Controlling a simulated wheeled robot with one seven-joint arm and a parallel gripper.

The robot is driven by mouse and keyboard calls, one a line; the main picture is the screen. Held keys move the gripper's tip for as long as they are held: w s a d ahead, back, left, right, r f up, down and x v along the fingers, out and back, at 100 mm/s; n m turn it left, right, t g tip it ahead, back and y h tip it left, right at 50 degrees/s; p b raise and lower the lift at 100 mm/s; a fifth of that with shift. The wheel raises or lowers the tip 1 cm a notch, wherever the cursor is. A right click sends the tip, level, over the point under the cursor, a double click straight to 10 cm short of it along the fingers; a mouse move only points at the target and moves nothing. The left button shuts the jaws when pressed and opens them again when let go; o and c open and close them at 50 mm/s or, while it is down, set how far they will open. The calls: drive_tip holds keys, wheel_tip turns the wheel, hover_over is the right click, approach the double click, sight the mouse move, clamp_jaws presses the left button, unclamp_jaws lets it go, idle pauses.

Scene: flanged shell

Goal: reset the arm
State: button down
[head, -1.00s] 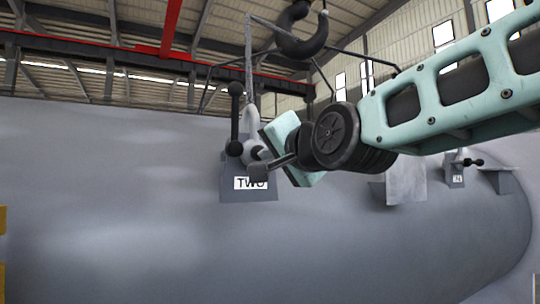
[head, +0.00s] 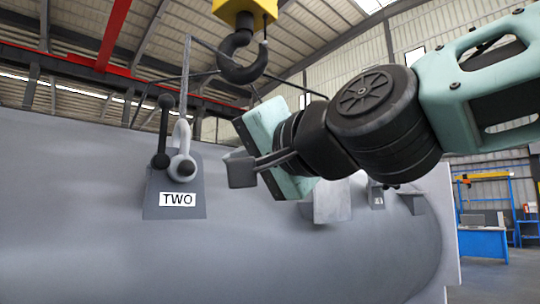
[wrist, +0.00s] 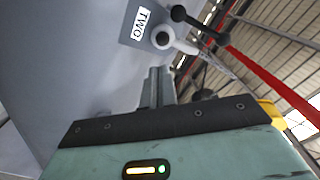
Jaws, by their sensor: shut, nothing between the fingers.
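My gripper (head: 240,170) is shut and empty in the head view, to the right of the plate labelled TWO (head: 160,212) and apart from it. In the wrist view my gripper's fingers (wrist: 158,85) point toward the same plate (wrist: 138,22). A pale shackle (head: 181,150) with a dark ball-ended pin (head: 161,135) sits on the plate's upper part; the shackle also shows in the wrist view (wrist: 164,38). The large grey shell (head: 90,240) fills the lower head view.
A crane hook (head: 243,58) hangs above my gripper, with sling lines running down from it. Other lugs (head: 376,198) stand on the shell behind my arm. A blue workbench (head: 482,241) is far right. The space left of the plate is clear.

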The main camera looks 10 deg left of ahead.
drive_tip(key=v, duration=0.7)
drive_tip(key=shift+b, duration=0.4)
